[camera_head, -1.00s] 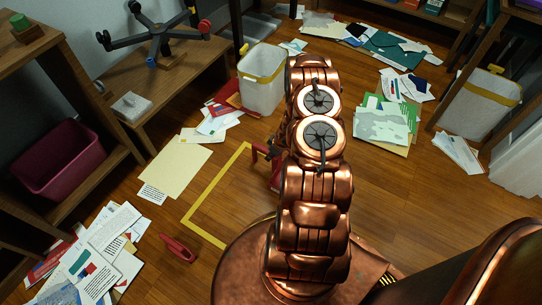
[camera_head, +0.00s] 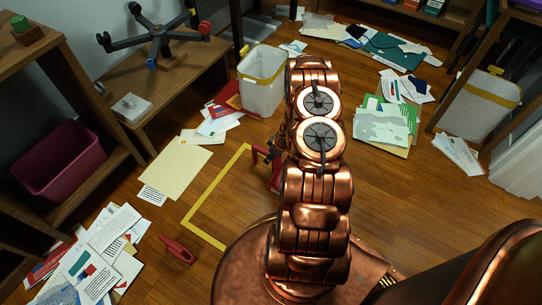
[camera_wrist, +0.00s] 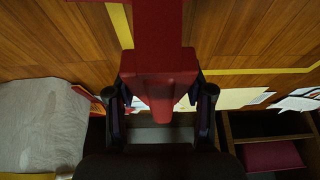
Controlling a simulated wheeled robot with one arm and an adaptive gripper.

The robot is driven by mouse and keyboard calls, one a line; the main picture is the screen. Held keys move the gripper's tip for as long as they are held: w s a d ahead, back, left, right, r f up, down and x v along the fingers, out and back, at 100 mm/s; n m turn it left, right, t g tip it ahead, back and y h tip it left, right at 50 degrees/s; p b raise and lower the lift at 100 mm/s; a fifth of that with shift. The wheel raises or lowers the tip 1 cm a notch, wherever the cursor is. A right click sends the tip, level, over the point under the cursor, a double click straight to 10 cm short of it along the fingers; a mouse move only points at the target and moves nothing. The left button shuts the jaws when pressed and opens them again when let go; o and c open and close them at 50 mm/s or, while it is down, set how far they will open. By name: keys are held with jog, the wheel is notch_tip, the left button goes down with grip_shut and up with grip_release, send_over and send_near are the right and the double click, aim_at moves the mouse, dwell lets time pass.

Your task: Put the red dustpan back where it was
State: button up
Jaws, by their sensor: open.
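The red dustpan (camera_wrist: 160,70) fills the middle of the wrist view, its block-like part and tapering end lying between my two dark fingers. My gripper (camera_wrist: 158,95) is open, one finger on each side of the dustpan. In the head view a little of the red dustpan (camera_head: 275,178) shows beside my arm, which hides the rest. A yellow tape outline (camera_head: 215,184) on the floor runs up to the dustpan; it also shows in the wrist view (camera_wrist: 265,71). I cannot tell how much of the dustpan lies inside it.
A smaller red object (camera_head: 178,250) lies on the floor at lower left. A white bin (camera_head: 262,85) with a yellow rim stands behind. Loose papers (camera_head: 105,250) are scattered around. A wooden shelf holds a maroon tub (camera_head: 60,160). Bare floor (camera_head: 410,215) is at right.

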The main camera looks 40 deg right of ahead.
jog(key=s+d+r+m+g+h+p, duration=0.1)
jog(key=d+r+h+p, duration=0.1)
jog(key=r, duration=1.1)
jog(key=s+d+r+g+h+p, duration=0.1)
jog(key=d+r+h, duration=0.15)
jog(key=r, duration=1.05)
jog(key=s+a+r+m+g+h, duration=0.1)
jog(key=s+a+r, duration=0.15)
jog(key=r, duration=0.35)
jog(key=s+a+r+m+g, duration=0.1)
jog(key=a+r, duration=0.2)
jog(key=r, duration=0.3)
jog(key=s+a+r+g+y, duration=0.1)
jog(key=s+a+r, duration=0.4)
jog(key=s+a, duration=0.3)
jog(key=s+a+r+g+y, duration=0.1)
jog(key=s+a+r+y, duration=0.1)
jog(key=s+a+r, duration=0.3)
jog(key=s+a+r+g+y, duration=0.1)
jog(key=s+a+r, duration=0.4)
jog(key=s+a, duration=0.7)
jog(key=a+g, duration=0.1)
jog(key=a, duration=0.4)
jog(key=shift+s+r, duration=0.15)
jog(key=shift+s, duration=0.1)
jog(key=shift+y, duration=0.25)
